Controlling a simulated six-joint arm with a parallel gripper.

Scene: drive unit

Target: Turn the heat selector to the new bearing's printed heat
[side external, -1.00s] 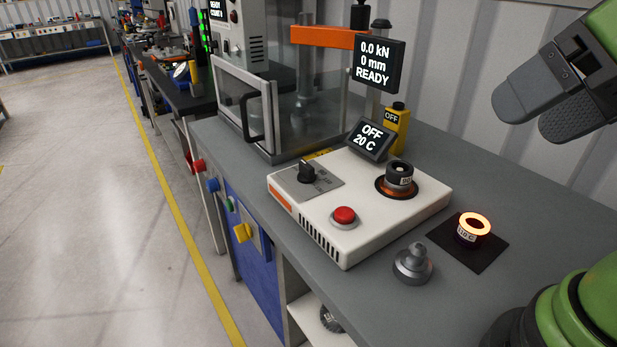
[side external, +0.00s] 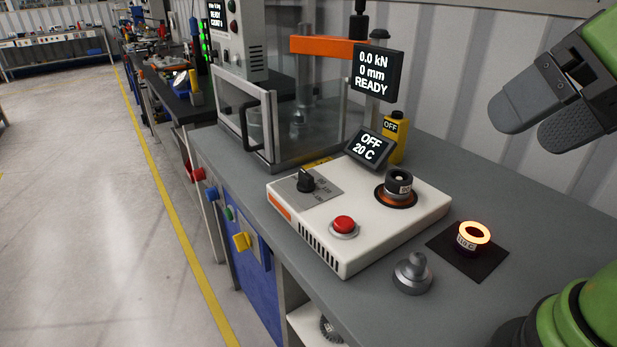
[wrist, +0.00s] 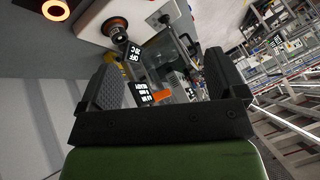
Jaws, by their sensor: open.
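The heat selector (side external: 306,182) is a black knob on a grey plate, on the left of a white heater unit (side external: 340,259). The heater display (side external: 369,146) reads OFF and 20 C. A dark bearing with a white label (side external: 398,183) sits on the heater's round copper-coloured seat. A ring glowing orange (side external: 473,236), with a printed label too small to read surely, rests on a black mat (side external: 490,262); it also shows in the wrist view (wrist: 56,10). My gripper (side external: 548,118) is open and empty, high at the right, well away from the selector. The wrist view shows its spread fingers (wrist: 163,85).
A red button (side external: 344,224) is on the heater's front. A grey metal knobbed piece (side external: 412,272) stands on the bench beside it. Behind are a press with clear guard (side external: 240,105), its display (side external: 376,72) reading READY, and a yellow OFF box (side external: 395,137).

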